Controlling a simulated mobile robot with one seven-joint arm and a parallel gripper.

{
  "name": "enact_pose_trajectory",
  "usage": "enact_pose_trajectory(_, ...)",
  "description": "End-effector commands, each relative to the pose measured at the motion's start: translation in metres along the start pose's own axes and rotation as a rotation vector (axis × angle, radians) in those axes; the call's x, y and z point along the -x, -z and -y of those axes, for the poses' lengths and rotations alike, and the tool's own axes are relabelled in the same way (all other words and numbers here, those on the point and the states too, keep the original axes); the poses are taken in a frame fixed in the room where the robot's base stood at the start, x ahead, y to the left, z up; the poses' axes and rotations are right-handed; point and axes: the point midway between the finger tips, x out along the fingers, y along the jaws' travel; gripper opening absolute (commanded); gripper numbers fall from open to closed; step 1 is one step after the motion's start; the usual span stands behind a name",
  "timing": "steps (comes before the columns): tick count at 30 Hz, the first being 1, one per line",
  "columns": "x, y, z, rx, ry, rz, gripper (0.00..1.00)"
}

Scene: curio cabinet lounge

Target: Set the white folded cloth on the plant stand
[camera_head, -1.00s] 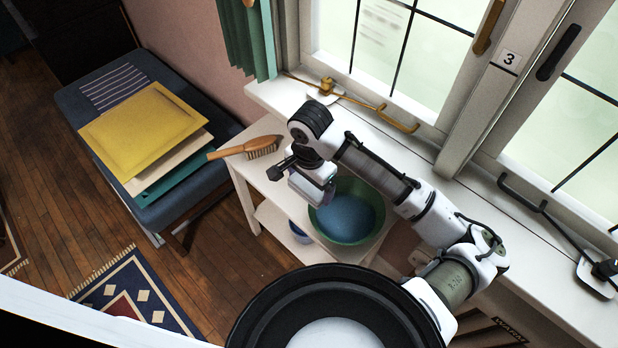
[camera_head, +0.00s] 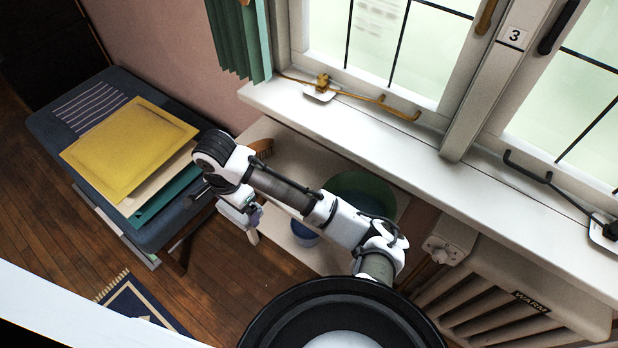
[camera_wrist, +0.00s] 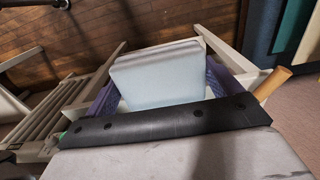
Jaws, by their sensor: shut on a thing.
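In the wrist view, the white folded cloth (camera_wrist: 155,75) is a pale, round-cornered stack between the two purple fingers of my gripper (camera_wrist: 165,85), which is shut on it. In the head view, my gripper (camera_head: 243,212) points down at the left end of a white two-tier stand (camera_head: 288,150) below the window. A small white patch under its fingers may be the cloth. I cannot tell for sure whether this stand is the plant stand.
A green bowl (camera_head: 362,190) and a blue bowl (camera_head: 304,233) are on the stand's tiers. A brush (camera_head: 262,148) is partly hidden by my arm. A blue bench (camera_head: 60,135) holds a yellow panel (camera_head: 130,145). A radiator (camera_head: 520,300) stands right. A slatted pale piece (camera_wrist: 45,108) shows in the wrist view.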

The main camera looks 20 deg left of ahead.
Motion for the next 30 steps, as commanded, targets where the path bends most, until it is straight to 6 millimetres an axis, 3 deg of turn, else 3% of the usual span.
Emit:
enact_pose_trajectory(5,-0.002,0.019,0.002,-0.005,-0.002,0.0,0.54)
enact_pose_trajectory(24,0.0,0.182,0.002,-0.002,-0.005,-0.002,0.54)
enact_pose_trajectory(27,-0.003,0.197,0.001,-0.001,-0.005,0.0,0.54)
enact_pose_trajectory(30,-0.021,0.194,0.001,0.001,-0.004,0.001,0.54)
